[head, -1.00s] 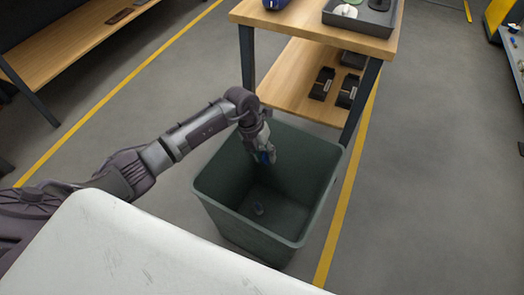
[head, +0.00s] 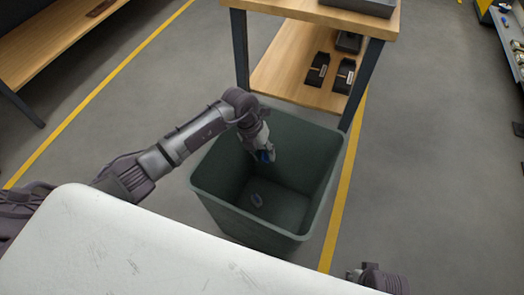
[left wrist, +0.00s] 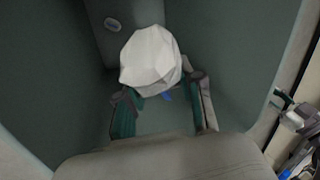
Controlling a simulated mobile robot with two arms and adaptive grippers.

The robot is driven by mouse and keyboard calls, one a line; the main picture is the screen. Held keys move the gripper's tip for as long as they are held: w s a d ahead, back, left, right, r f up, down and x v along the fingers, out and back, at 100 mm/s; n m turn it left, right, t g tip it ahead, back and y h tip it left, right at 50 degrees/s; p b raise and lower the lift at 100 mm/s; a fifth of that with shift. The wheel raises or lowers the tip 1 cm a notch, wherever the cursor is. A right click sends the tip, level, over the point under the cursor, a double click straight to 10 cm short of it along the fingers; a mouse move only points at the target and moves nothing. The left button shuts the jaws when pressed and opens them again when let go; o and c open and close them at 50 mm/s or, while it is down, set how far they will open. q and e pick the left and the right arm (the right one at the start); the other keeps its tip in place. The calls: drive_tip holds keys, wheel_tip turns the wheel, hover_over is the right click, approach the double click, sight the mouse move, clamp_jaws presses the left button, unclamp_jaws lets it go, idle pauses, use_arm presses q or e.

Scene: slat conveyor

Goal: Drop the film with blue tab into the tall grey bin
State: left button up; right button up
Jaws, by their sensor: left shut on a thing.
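The tall grey bin (head: 213,197) stands open-topped on the floor, dark grey-green. My left gripper (head: 264,154) points down inside the bin's opening, near its back wall, above the bin floor. It is shut on the film with blue tab; in the head view mostly the blue (head: 265,157) shows. In the left wrist view the film (left wrist: 150,60) is a crumpled whitish sheet between the fingers, with the blue tab (left wrist: 167,96) below it. The fingers partly hide it.
A small bluish-grey object (head: 257,200) lies on the bin floor. A wooden two-level bench (head: 290,83) with black boxes on its lower shelf stands just behind the bin. A white surface (head: 130,240) fills the lower left. Grey floor is clear on the right.

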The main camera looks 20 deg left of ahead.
use_arm(q)
drive_tip(key=o, duration=0.9)
drive_tip(key=shift+o, duration=0.2)
drive_tip(key=v, duration=1.2)
